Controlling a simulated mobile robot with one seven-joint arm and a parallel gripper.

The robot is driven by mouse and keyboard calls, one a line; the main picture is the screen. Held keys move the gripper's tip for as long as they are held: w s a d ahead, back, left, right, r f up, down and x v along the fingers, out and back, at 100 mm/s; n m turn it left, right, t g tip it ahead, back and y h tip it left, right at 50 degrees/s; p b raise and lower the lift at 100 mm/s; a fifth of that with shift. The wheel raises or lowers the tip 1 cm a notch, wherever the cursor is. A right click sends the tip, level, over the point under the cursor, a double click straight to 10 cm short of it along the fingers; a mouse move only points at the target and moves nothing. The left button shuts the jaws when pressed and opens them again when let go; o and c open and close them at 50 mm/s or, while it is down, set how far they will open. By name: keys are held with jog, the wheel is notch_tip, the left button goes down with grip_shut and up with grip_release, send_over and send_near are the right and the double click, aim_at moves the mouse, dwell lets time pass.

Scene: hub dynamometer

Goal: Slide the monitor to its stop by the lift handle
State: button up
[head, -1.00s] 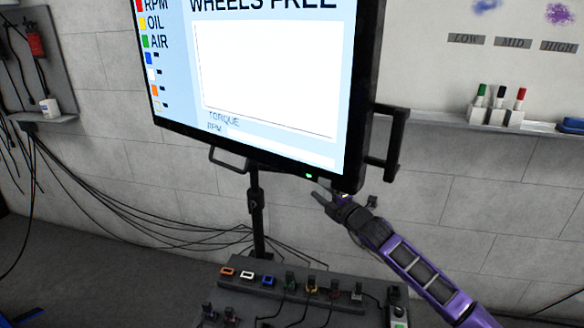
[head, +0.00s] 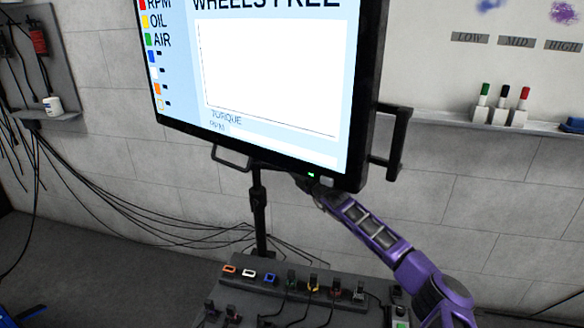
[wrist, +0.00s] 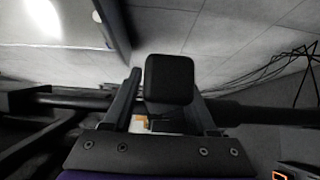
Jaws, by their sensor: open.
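The large monitor (head: 270,90) stands on a black post (head: 259,210), its screen lit and reading "WHEELS FREE". A black loop handle (head: 232,163) hangs under its lower edge, and a black bracket-shaped handle (head: 398,145) sticks out at its right side; I cannot tell which is the lift handle. My gripper (head: 303,184) is just below the monitor's bottom edge, its tips partly hidden by the monitor. In the wrist view my gripper (wrist: 165,108) is open, with a dark rounded block (wrist: 170,79) between or just beyond its fingers. Contact cannot be told.
A grey console (head: 300,290) with coloured connectors and cables lies below the monitor. A ledge (head: 440,118) with markers runs along the right wall. Loose cables (head: 120,200) hang at the left. The floor at left is mostly clear.

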jog(key=shift+w+a, duration=0.1)
jog(key=shift+w, duration=0.05)
grip_shut()
dwell(1.4)
